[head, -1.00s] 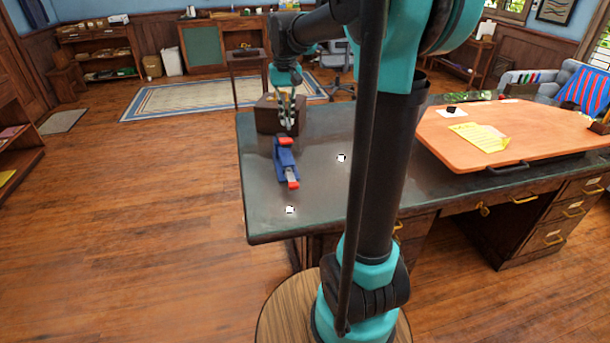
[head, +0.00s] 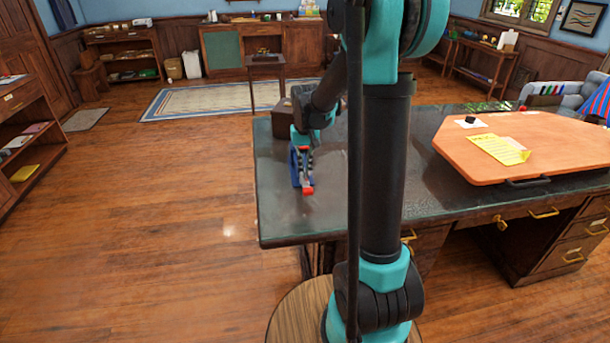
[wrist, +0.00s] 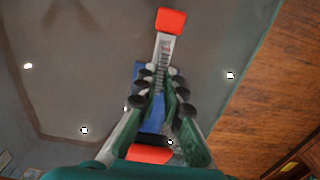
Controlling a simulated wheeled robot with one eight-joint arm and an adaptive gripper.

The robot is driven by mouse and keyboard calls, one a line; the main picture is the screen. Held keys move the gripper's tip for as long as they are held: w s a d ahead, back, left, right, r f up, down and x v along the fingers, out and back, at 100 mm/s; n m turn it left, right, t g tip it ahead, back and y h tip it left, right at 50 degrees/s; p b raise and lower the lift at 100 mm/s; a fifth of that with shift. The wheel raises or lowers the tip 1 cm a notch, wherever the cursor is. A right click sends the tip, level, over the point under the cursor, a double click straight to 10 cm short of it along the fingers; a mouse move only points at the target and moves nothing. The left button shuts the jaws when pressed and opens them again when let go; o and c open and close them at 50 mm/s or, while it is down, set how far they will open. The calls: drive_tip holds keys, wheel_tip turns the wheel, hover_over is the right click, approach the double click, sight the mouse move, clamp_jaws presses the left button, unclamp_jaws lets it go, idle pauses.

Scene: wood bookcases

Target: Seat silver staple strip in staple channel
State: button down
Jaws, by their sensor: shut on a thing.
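The blue stapler (head: 296,178) with red ends lies on the dark desk, near its left end, below my gripper. In the wrist view its silver channel (wrist: 165,50) runs up to a red end (wrist: 171,20), and its blue body (wrist: 150,122) shows between my fingers. My gripper (wrist: 159,82) is over the stapler, its fingertips close together along the channel, shut on a narrow grey piece that looks like the silver staple strip (wrist: 158,80). The strip is hard to tell from the channel, and I cannot tell whether it touches it. In the head view my gripper (head: 303,158) partly hides the stapler.
A brown wooden box (head: 281,119) stands behind the stapler on the dark desk (head: 280,222). An orange board (head: 465,150) with yellow paper (head: 500,150) covers the desk's right part. The desk surface in front of the stapler is clear.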

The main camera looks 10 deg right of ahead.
sight(305, 177)
wheel_tip(305, 177, down, 3)
drive_tip(key=shift+r, duration=0.1)
drive_tip(key=shift+s+f, duration=0.25)
drive_tip(key=shift+f, duration=0.2)
drive_tip(key=c, duration=2)
unclamp_jaws()
drive_tip(key=o, duration=0.4)
drive_tip(key=shift+w+f, duration=0.25)
drive_tip(key=shift+w, duration=0.05)
drive_tip(key=shift+c, duration=0.2)
drive_tip(key=shift+r, duration=0.2)
wheel_tip(305, 177, up, 13)
drive_tip(key=s+d+f+t, duration=0.2)
drive_tip(key=s+f, duration=0.4)
drive_tip(key=s, duration=0.5)
drive_tip(key=s+d+f+t, duration=0.2)
drive_tip(key=s+f, duration=0.5)
drive_tip(key=s, duration=0.4)
drive_tip(key=shift+s, duration=0.25)
